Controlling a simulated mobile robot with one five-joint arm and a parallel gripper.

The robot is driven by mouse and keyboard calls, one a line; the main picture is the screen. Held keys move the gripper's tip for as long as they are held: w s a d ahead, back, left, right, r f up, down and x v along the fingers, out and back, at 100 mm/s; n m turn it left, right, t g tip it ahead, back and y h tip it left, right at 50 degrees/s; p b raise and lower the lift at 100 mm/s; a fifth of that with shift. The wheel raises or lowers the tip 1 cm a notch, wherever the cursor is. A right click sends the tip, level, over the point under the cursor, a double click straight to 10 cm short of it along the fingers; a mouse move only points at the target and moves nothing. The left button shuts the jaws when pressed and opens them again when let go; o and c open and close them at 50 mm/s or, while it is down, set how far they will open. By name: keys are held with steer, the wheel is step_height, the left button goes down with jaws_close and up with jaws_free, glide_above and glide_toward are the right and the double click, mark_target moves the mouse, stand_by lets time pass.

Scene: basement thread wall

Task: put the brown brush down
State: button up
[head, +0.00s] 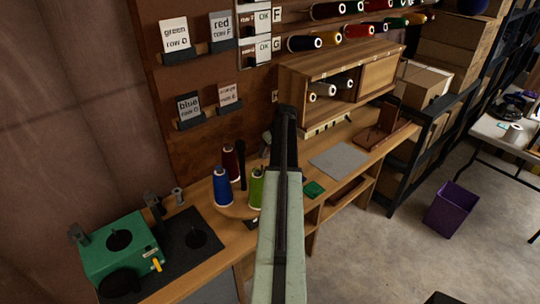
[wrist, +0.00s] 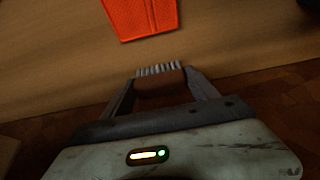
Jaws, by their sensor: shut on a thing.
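My gripper (wrist: 160,80) is shut on the brown brush (wrist: 160,88) in the wrist view. The brush is a brown block with a row of pale bristles at its far edge, between the two dark fingers. A tan wooden surface lies beyond it; I cannot tell whether the brush touches it. In the head view my arm reaches out over the workbench (head: 222,242) toward the wooden cubby. My own arm hides the brush there.
An orange ribbed piece (wrist: 140,15) lies beyond the brush in the wrist view. Thread cones, including a blue one (head: 222,187), stand left. A wooden cubby (head: 290,74) stands behind.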

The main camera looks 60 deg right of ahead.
steer(key=shift+f, duration=0.3)
steer(key=o, duration=1.2)
steer(key=shift+r, duration=0.1)
steer(key=shift+s+r+p, duration=0.1)
steer(key=shift+r+p, duration=0.5)
steer(key=shift+p, duration=0.1)
steer(key=p+v, duration=1)
steer(key=v, duration=0.1)
steer(key=shift+a+r, duration=0.1)
